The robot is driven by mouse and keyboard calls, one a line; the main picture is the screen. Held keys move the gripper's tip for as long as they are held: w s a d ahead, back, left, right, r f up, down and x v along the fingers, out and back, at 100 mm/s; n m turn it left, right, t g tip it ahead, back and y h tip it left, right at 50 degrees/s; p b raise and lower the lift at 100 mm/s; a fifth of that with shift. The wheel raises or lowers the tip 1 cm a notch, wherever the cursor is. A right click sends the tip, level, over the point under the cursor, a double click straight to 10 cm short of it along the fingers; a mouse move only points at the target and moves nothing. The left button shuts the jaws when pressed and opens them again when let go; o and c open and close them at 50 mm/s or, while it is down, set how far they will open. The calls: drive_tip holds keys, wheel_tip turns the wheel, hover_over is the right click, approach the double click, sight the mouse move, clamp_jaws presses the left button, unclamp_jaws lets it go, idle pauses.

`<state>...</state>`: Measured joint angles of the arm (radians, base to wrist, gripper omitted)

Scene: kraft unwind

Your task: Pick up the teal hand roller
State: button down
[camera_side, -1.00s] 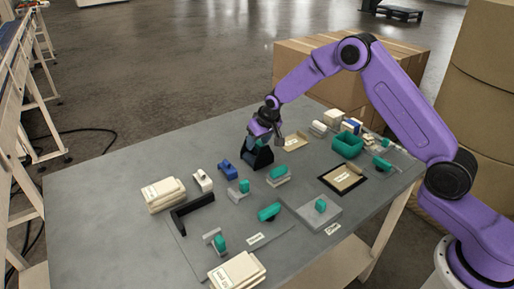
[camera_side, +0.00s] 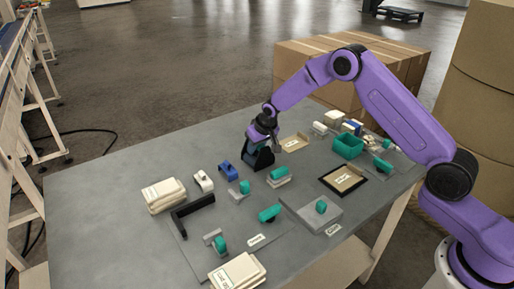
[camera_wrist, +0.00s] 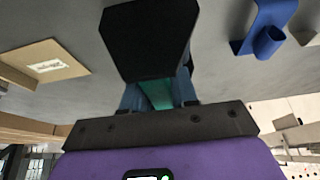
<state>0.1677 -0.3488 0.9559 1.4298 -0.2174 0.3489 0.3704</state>
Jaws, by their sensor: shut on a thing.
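My gripper (camera_side: 256,147) is low over the far middle of the grey table, at a black stand (camera_side: 264,160). In the wrist view its two blue fingers are shut on a teal piece (camera_wrist: 157,94), which looks like the handle of the teal hand roller. The black stand (camera_wrist: 150,38) is a wide dark block just beyond the fingers and hides the rest of that piece. I cannot tell whether the piece still touches the stand.
Several teal-handled tools stand close by, one on a grey base (camera_side: 278,178). A blue holder (camera_side: 228,170) is left of the stand. A cardboard tray (camera_side: 292,143) and a teal bin (camera_side: 348,147) are to the right. The table's far left is clear.

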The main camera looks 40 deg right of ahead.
drive_tip(key=shift+w+r, duration=0.1)
drive_tip(key=shift+r, duration=0.5)
drive_tip(key=v, duration=0.2)
drive_tip(key=shift+w+r, duration=0.15)
drive_tip(key=shift+r, duration=0.3)
drive_tip(key=s+r, duration=0.4)
drive_tip(key=r, duration=0.1)
drive_tip(key=shift+s+d+r, duration=0.2)
drive_tip(key=shift+s, duration=0.1)
drive_tip(key=s+r, duration=0.3)
drive_tip(key=s, duration=0.6)
drive_tip(key=shift+d+r, duration=0.4)
drive_tip(key=shift+d, duration=0.05)
